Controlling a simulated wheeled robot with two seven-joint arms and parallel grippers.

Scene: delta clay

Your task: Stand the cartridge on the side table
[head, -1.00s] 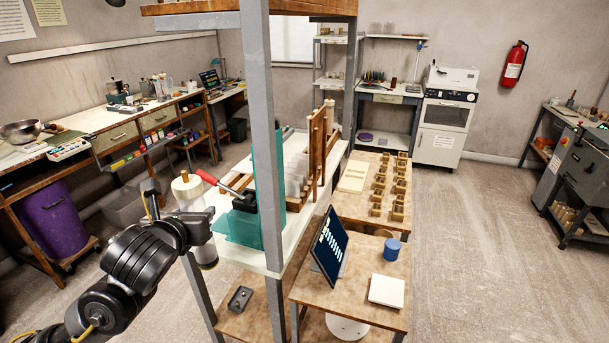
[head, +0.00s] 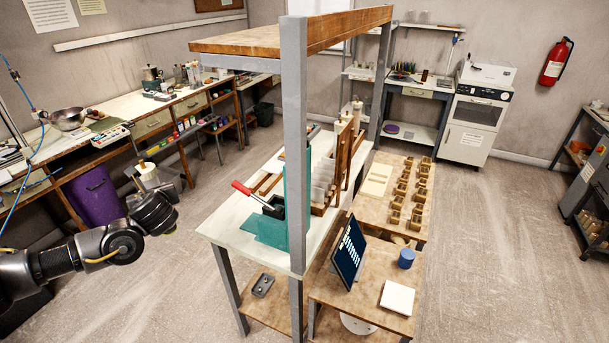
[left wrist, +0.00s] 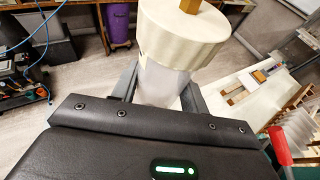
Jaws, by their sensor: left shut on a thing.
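The cartridge is a clear, pale cylinder with a broad white cap and a wooden stub on top. In the left wrist view the cartridge (left wrist: 183,38) stands between the fingers of my left gripper (left wrist: 160,88), which is shut on its body. In the head view the cap of the cartridge (head: 147,172) shows above my left wrist, roughly upright, over the floor left of the white bench; its lower body is hidden by my arm. A low wooden-topped table (head: 335,293) stands at the bench's right; I cannot tell if it is the side table. My right gripper is out of view.
The low table holds a dark panel (head: 348,255), a blue jar (head: 406,258) and a white tile (head: 397,297).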

